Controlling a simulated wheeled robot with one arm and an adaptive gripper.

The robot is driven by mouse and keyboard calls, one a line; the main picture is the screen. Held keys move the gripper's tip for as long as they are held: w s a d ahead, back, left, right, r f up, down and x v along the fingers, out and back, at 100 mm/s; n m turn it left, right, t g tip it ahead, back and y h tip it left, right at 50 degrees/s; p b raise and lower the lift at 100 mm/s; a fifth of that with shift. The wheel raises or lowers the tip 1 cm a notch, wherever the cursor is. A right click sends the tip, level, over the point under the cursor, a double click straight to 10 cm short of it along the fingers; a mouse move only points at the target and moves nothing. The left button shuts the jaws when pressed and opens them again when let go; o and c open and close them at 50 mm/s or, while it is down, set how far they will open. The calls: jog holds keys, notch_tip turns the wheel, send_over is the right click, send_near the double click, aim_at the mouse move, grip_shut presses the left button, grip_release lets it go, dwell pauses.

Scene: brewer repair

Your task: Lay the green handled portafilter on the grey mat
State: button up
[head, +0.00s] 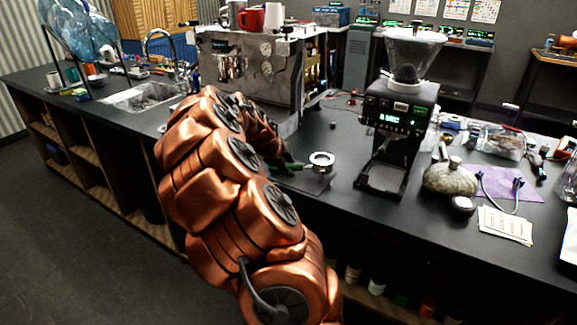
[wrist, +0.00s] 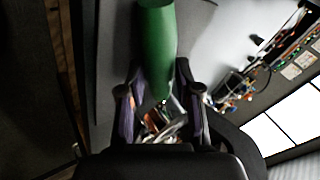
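The portafilter shows a round metal head (head: 321,158) and a green handle (head: 289,166) in the head view. Its handle (wrist: 157,45) fills the top middle of the wrist view. My gripper (wrist: 158,75) has a finger close against each side of the handle and appears shut on it. In the head view my copper arm hides most of the gripper. The grey mat (head: 311,184) lies on the dark counter under the portafilter, partly behind my arm. I cannot tell whether the portafilter touches the mat or is just above it.
A black grinder (head: 397,125) stands right of the mat. A steel espresso machine (head: 250,70) with cups on top stands behind my arm. A green-grey round object (head: 450,179), a purple cloth (head: 508,186) and cards (head: 505,224) lie farther right. Bare counter lies between mat and grinder.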

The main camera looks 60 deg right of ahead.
jog(key=o, duration=0.4)
jog(key=shift+o, duration=0.2)
jog(key=shift+r, duration=0.1)
jog(key=shift+r+p, duration=0.6)
jog(key=shift+p, duration=0.1)
jog(key=r, duration=0.5)
jog(key=shift+w+a+r, duration=0.25)
jog(key=shift+w+r, duration=0.05)
jog(key=shift+w, duration=0.1)
jog(key=w+a+f+n+t+y, duration=0.1)
jog(key=w+a+f+n+t, duration=0.1)
jog(key=w+a+n, duration=0.3)
jog(key=w+a+f+n+t+y, duration=0.1)
jog(key=w+a+n+t, duration=0.3)
jog(key=w+a, duration=0.9)
jog(key=a+f+n, duration=0.1)
jog(key=a, duration=0.4)
jog(key=shift+f+n+y, duration=0.2)
jog(key=shift+n+y, duration=0.1)
jog(key=shift+n, duration=0.1)
